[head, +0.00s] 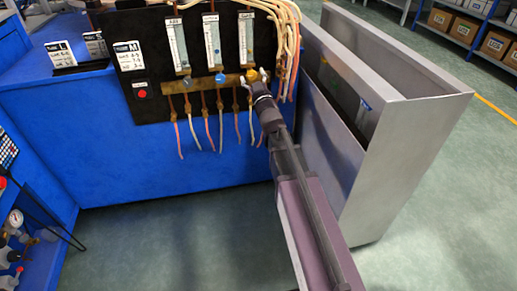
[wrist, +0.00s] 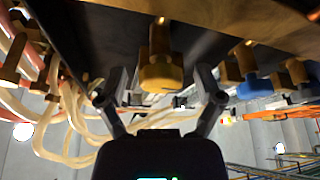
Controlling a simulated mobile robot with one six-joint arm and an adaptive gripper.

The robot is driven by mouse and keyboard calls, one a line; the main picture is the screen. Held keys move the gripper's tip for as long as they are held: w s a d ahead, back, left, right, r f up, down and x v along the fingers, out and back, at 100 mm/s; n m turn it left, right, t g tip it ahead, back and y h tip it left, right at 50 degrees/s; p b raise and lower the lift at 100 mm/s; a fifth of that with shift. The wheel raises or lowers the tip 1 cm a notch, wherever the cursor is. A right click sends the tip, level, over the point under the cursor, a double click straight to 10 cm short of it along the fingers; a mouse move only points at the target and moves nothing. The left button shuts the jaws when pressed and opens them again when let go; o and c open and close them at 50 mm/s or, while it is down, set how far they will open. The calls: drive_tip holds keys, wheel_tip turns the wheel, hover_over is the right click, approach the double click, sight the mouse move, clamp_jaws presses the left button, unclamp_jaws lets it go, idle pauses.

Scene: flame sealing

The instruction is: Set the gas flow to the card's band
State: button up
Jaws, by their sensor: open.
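A black panel (head: 150,20) carries three upright flow tubes, the left (head: 178,45), the middle (head: 212,40) and the right (head: 246,38). Below them are a dark knob, a blue knob (head: 220,78) and a yellow knob (head: 252,76). My gripper (head: 258,90) is at the yellow knob. In the wrist view the yellow knob (wrist: 161,76) sits between the spread fingers of my open gripper (wrist: 158,88), with gaps on both sides. A card marked M (head: 129,55) is on the panel's left. Its small print and the tube readings are too small to read.
A red button (head: 142,94) sits below the card. Two more cards (head: 60,54) stand on the blue bench (head: 30,85). Hoses (head: 285,40) hang right of the tubes, and thin tubes hang below the brass manifold (head: 205,86). A tall grey metal enclosure (head: 400,150) stands close right of my arm.

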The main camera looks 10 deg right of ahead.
drive_tip(key=shift+m, duration=0.3)
drive_tip(key=shift+m+h, duration=1.3)
drive_tip(key=shift+m, duration=0.8)
drive_tip(key=shift+m, duration=0.5)
